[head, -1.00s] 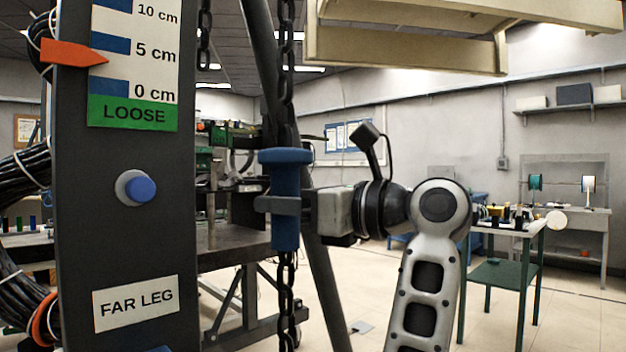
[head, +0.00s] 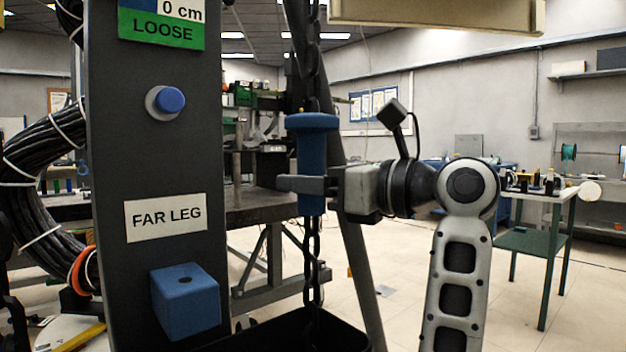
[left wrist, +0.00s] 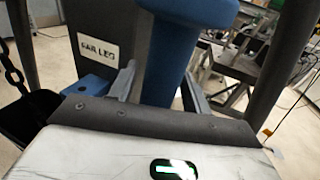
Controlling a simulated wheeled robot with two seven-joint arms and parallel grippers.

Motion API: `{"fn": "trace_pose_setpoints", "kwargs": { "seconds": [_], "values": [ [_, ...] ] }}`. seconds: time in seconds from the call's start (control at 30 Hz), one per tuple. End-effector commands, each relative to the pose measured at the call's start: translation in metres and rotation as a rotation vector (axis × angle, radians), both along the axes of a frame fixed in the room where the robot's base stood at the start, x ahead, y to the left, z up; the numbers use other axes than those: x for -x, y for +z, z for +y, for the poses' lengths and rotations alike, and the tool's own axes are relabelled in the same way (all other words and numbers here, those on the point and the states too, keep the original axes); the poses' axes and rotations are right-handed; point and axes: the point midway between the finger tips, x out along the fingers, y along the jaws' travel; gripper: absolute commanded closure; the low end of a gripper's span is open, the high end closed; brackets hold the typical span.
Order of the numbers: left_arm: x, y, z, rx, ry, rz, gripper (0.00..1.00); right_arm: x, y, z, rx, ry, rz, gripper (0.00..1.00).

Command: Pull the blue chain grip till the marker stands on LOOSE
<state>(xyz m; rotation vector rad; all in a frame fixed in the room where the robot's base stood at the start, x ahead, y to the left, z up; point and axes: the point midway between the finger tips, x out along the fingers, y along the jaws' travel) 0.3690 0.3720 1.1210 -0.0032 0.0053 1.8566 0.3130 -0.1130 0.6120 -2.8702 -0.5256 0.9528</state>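The blue chain grip (head: 312,150) is an upright blue sleeve on a dark hanging chain (head: 315,60), right of the dark leg. My left gripper (head: 300,184) is shut around its middle. In the left wrist view the blue grip (left wrist: 165,60) stands between the two fingers (left wrist: 160,92). The scale plate (head: 165,12) shows only its lower end, with 0 cm above the green LOOSE band (head: 162,30). The marker cannot be made out now; the upper scale is out of frame. My right gripper is not in view.
The dark leg (head: 140,265) bears a blue button (head: 170,100), a FAR LEG label (head: 165,218) and a blue block (head: 186,300). A black bin (head: 350,338) sits below the chain. Black cables (head: 45,150) hang at left. A beige beam (head: 440,15) is overhead.

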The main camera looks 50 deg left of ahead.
Motion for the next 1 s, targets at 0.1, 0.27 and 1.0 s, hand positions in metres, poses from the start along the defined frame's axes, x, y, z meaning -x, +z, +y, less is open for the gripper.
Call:
{"fn": "trace_pose_setpoints", "kwargs": {
  "seconds": [0.1,0.27,1.0],
  "values": [
    [0.000,0.000,0.000,-0.002,-0.002,0.000,0.45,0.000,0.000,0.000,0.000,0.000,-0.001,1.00],
    [0.000,0.001,0.000,-0.003,-0.003,0.000,0.45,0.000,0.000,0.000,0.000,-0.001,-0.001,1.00],
    [-0.032,0.002,-0.108,-0.004,-0.007,0.002,0.45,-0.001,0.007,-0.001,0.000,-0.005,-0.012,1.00]
  ]
}}
